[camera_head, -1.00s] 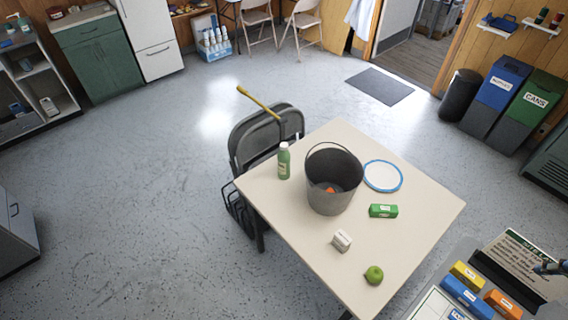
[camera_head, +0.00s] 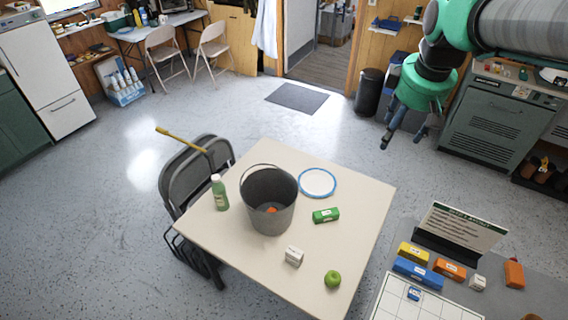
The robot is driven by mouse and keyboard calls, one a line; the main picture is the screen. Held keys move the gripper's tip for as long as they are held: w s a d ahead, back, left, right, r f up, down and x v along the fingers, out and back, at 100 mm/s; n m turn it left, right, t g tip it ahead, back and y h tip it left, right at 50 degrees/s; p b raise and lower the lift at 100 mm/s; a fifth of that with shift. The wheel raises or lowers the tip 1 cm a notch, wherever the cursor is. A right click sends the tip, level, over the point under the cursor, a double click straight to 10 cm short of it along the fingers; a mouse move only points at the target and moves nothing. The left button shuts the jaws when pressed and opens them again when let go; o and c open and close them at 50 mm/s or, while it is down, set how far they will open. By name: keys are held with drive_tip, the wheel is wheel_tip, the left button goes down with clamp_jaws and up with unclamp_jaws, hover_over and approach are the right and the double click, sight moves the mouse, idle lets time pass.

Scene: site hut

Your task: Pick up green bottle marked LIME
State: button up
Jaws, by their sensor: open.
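The green bottle (camera_head: 219,194) stands upright near the left corner of the cream table (camera_head: 336,193), just left of a grey bucket (camera_head: 271,207). Its label is too small to read. My gripper (camera_head: 403,137) hangs at the upper right, fingers pointing down, apart from the table and the bottle. It is open and holds nothing.
A folding chair (camera_head: 190,172) with a yellow-handled stick stands by the table's left edge. Several coloured boxes lie on a counter (camera_head: 525,297) at lower right.

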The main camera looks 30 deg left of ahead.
drive_tip(key=w+a+f+n+g, duration=0.1)
drive_tip(key=w+a+f+n, duration=0.3)
drive_tip(key=a, duration=0.7)
drive_tip(key=s+a+f+n+p, duration=0.1)
drive_tip(key=a+f+n, duration=0.3)
drive_tip(key=a, duration=0.7)
drive_tip(key=w+a+f+n+g, duration=0.1)
drive_tip(key=w+a+f+n, duration=0.1)
drive_tip(key=a+f, duration=0.65)
drive_tip(key=n+h+p, duration=0.1)
drive_tip(key=n, duration=0.8)
hover_over(217, 185)
drive_tip(key=w+a, duration=0.1)
drive_tip(key=w, duration=0.1)
drive_tip(key=shift+g, duration=0.4)
drive_tip(key=f, duration=2)
drive_tip(key=shift+s, duration=0.2)
drive_tip(key=shift+s+a+f, duration=0.3)
drive_tip(key=shift+f, duration=0.05)
drive_tip(key=shift+f, duration=4.3)
drive_tip(key=shift+f, duration=0.15)
